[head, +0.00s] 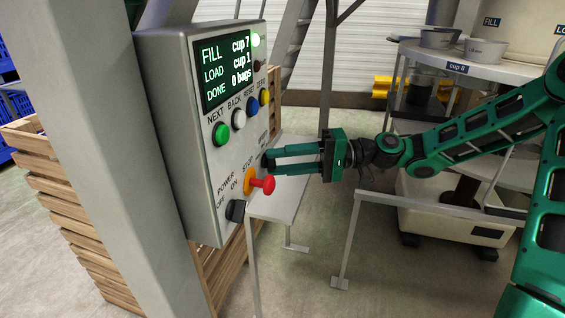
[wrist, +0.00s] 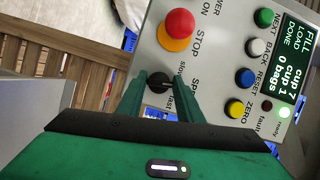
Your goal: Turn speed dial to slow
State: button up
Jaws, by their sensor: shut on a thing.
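The grey control box (head: 170,120) carries a small black speed dial (head: 265,163) on its lower right face. In the wrist view the dial (wrist: 160,84) sits between my two green fingers, with the labels "slow" and "fast" beside it. My gripper (head: 274,160) reaches in from the right and is shut on the dial; it also shows in the wrist view (wrist: 161,80). A finger covers part of the "SPEED" lettering. I cannot tell clearly which label the dial points to.
A red stop button (head: 264,185) on a yellow base sits just below my fingers, with a black power switch (head: 236,211) beneath. Green, white, blue and yellow buttons sit above, under a lit screen (head: 227,72). A wooden crate (head: 90,230) stands behind the box.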

jog(key=n+h, duration=0.1)
jog(key=n, duration=0.1)
jog(key=shift+s+a+f+n+t, duration=0.1)
jog(key=shift+n+t, duration=0.2)
jog(key=shift+n, duration=0.1)
jog(key=shift+n+t+h, duration=0.4)
jog(key=shift+n+h, duration=0.3)
jog(key=shift+n, duration=0.6)
jog(key=o, duration=1.1)
jog(key=v, duration=1)
jog(key=shift+d, duration=0.4)
